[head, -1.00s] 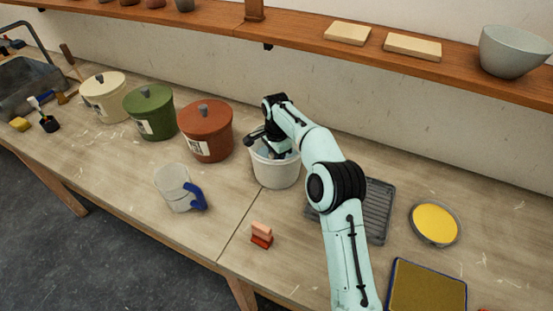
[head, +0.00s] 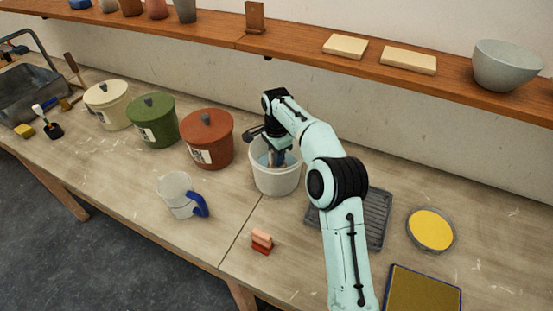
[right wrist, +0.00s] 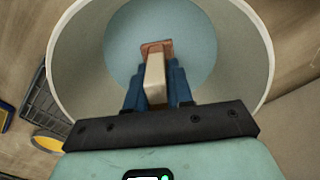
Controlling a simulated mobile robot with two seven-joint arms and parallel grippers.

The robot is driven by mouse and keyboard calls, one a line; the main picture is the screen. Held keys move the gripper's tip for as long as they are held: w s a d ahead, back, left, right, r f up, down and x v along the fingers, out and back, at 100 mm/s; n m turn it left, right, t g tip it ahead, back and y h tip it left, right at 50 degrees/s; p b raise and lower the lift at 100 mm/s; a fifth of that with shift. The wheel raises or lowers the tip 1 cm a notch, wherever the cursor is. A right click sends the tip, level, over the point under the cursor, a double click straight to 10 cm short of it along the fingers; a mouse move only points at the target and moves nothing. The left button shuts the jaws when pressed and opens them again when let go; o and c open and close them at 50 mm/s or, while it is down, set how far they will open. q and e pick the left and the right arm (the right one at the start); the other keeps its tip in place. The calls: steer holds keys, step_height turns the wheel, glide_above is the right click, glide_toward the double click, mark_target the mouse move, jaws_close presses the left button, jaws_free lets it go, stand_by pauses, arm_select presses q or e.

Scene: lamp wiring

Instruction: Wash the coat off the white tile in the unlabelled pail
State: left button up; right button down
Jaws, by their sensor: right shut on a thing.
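My right gripper (head: 279,160) points down into the white pail (head: 276,182), which shows no label on its visible side. In the right wrist view its blue fingers (right wrist: 155,82) are shut on the tile (right wrist: 155,76). The tile has a pale beige body and a reddish-brown far end. Pale blue water fills the bottom of the pail (right wrist: 72,60), with the tile over or in it; I cannot tell how deep. My left gripper is not in view.
Lidded cream (head: 107,106), green (head: 152,122) and red-brown (head: 207,141) pails stand left of the white pail. A jug (head: 175,193) and a small red-and-pink block (head: 262,241) are in front. A ribbed grey rack (head: 378,220) and yellow-filled dish (head: 431,229) lie right.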

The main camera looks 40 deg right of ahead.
step_height(320, 180, up, 6)
steer(key=shift+r+p, duration=0.25)
steer(key=shift+p, duration=1)
steer(key=shift+w+r, duration=0.1)
steer(key=shift+r, duration=0.15)
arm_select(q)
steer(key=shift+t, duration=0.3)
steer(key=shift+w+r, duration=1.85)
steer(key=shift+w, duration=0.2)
arm_select(e)
steer(key=shift+r, duration=2.15)
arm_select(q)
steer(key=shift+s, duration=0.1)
arm_select(e)
steer(key=shift+s, duration=0.2)
